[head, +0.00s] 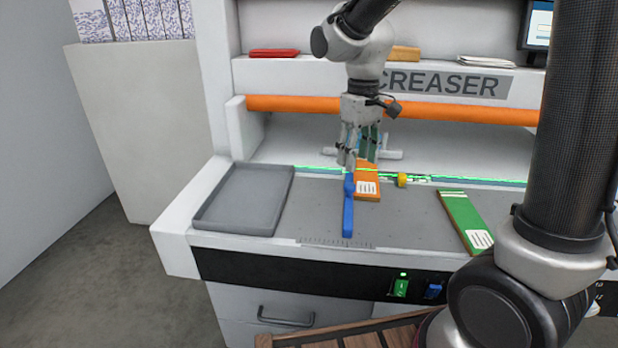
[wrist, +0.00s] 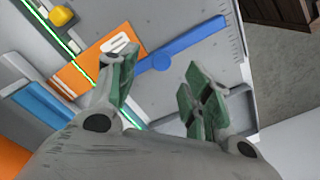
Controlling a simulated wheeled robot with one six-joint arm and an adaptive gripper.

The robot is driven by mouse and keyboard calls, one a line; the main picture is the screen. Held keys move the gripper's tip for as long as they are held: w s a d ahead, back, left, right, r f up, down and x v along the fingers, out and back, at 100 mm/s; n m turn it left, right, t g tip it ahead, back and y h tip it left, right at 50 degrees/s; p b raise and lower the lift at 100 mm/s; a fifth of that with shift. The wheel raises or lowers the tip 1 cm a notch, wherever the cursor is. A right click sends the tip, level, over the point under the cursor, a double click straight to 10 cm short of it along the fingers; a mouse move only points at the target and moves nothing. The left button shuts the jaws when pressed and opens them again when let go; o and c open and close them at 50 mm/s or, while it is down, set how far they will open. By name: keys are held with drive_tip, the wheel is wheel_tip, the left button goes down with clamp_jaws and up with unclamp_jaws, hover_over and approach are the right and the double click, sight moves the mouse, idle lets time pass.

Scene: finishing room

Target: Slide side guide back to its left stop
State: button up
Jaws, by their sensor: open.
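In the wrist view the blue guide (wrist: 192,43) runs up to the right. An orange card (head: 368,187) with a white label lies just right of the guide, close against it; it also shows in the wrist view (wrist: 75,73). My gripper (head: 352,162) is above the guide's knob end, fingers pointing down. In the wrist view its green-padded fingers (wrist: 160,88) are apart with nothing between them, the knob showing just beyond the gap.
A grey tray (head: 203,220) sits left on the bed, with bare bed between it and the guide. A green card (head: 465,220) lies to the right. A yellow knob (head: 402,180) stands near the green light line. A ruler scale (head: 335,243) marks the front edge.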

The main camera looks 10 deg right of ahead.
sight(349, 184)
drive_tip(key=shift+w+a+r, duration=0.1)
drive_tip(key=shift+w+a, duration=0.2)
drive_tip(key=shift+a, duration=0.2)
drive_tip(key=shift+f, duration=0.3)
wheel_tip(349, 184, down, 7)
drive_tip(key=shift+a, duration=0.1)
clamp_jaws()
